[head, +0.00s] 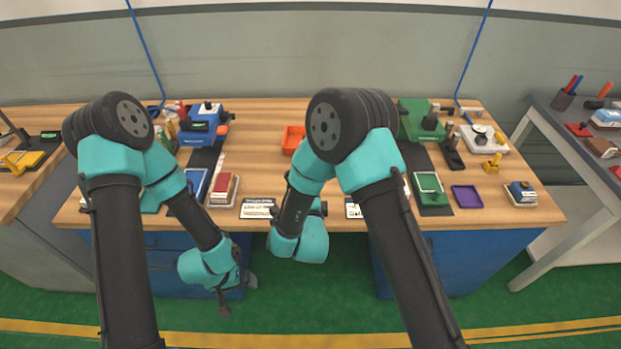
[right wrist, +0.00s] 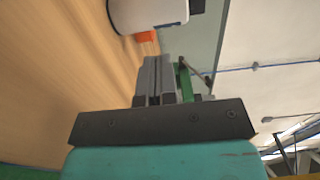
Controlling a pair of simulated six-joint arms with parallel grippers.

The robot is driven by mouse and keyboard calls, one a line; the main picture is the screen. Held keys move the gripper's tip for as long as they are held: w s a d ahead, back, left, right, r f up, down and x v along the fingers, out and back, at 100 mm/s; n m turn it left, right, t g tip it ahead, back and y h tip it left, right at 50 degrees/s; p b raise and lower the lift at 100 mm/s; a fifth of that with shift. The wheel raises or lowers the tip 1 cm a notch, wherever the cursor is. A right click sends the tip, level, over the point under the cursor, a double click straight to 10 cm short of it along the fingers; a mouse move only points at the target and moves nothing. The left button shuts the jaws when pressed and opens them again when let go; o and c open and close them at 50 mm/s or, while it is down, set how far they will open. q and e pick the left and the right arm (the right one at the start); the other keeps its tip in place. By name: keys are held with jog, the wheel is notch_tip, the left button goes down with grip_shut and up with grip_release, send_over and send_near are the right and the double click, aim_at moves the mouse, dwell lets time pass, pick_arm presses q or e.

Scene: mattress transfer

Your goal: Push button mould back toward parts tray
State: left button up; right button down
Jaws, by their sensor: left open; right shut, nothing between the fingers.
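I cannot tell for certain which piece is the button mould. A small orange tray (head: 293,139), possibly the parts tray, sits at the middle of the bench, partly hidden by my right arm; an orange patch (right wrist: 146,37) shows in the right wrist view. My left gripper (head: 237,293) is open and empty, hanging low in front of the bench. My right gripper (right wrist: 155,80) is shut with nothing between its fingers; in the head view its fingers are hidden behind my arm. A shallow purple tray (head: 466,196) lies at the right of the bench.
A blue machine (head: 205,118) stands at the back left, a green machine (head: 418,118) at the back right. A red block (head: 223,188) and a green plate (head: 429,187) lie near the front. The bench (head: 255,150) is clear left of the orange tray.

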jog(key=shift+s, duration=1.65)
jog(key=shift+w+d, duration=0.1)
